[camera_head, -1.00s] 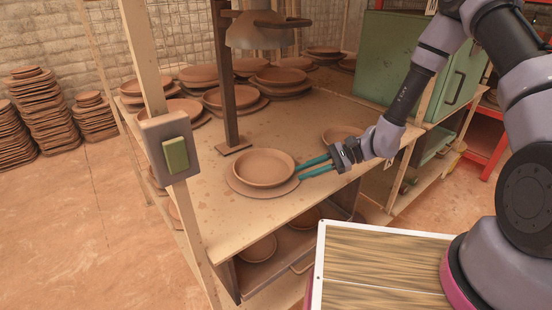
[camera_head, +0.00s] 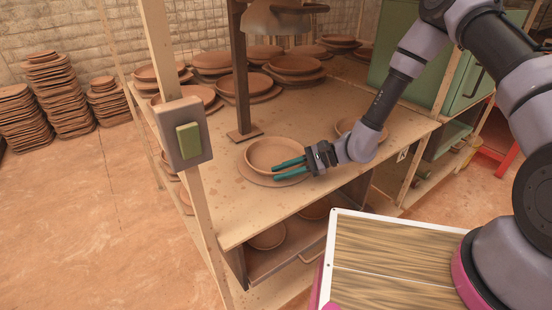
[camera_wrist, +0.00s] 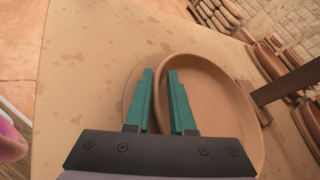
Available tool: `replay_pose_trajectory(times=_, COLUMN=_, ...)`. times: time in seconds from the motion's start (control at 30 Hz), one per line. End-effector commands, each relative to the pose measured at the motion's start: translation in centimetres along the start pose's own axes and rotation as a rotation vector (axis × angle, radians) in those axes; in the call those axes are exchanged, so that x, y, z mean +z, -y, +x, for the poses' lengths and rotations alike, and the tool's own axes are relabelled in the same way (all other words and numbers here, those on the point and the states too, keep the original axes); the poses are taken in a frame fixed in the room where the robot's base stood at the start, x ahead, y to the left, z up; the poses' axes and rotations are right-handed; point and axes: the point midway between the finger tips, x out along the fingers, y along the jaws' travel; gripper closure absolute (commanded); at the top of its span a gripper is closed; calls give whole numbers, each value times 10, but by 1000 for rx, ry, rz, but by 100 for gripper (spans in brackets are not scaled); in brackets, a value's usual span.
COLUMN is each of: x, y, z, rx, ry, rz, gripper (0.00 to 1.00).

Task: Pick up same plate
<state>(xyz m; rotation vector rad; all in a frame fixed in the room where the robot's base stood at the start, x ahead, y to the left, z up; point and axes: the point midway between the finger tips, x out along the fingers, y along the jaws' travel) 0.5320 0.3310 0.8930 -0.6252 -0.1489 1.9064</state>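A round brown clay plate (camera_head: 277,148) with a raised rim sits on a wider flat disc (camera_head: 252,177) near the front of the wooden table. My gripper (camera_head: 275,172) is open, and its two teal fingers reach over the near right side of the plate. In the wrist view, the fingers (camera_wrist: 160,72) straddle the plate's rim: one is inside the plate (camera_wrist: 215,95), the other outside over the disc (camera_wrist: 133,90). I cannot tell whether either finger touches the clay.
Several stacked plates (camera_head: 294,66) fill the back of the table (camera_head: 228,221). A dark post (camera_head: 241,90) stands behind the plate, and a switch box (camera_head: 186,133) is on the front left post. Plates also lie on the shelf below.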

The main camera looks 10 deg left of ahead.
Motion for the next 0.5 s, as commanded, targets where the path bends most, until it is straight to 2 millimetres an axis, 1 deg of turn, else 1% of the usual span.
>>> replay_pose_trajectory(times=0.13, x=0, y=0, z=0, rx=0, ry=0, rz=0, gripper=78)
replay_pose_trajectory(times=0.17, x=0, y=0, z=0, rx=0, ry=-1, rz=0, gripper=82)
replay_pose_trajectory(times=0.2, x=0, y=0, z=0, rx=0, ry=-1, rz=0, gripper=97)
replay_pose_trajectory(times=0.23, x=0, y=0, z=0, rx=0, ry=0, rz=0, gripper=100)
replay_pose_trajectory(times=0.5, x=0, y=0, z=0, rx=0, ry=-1, rz=0, gripper=100)
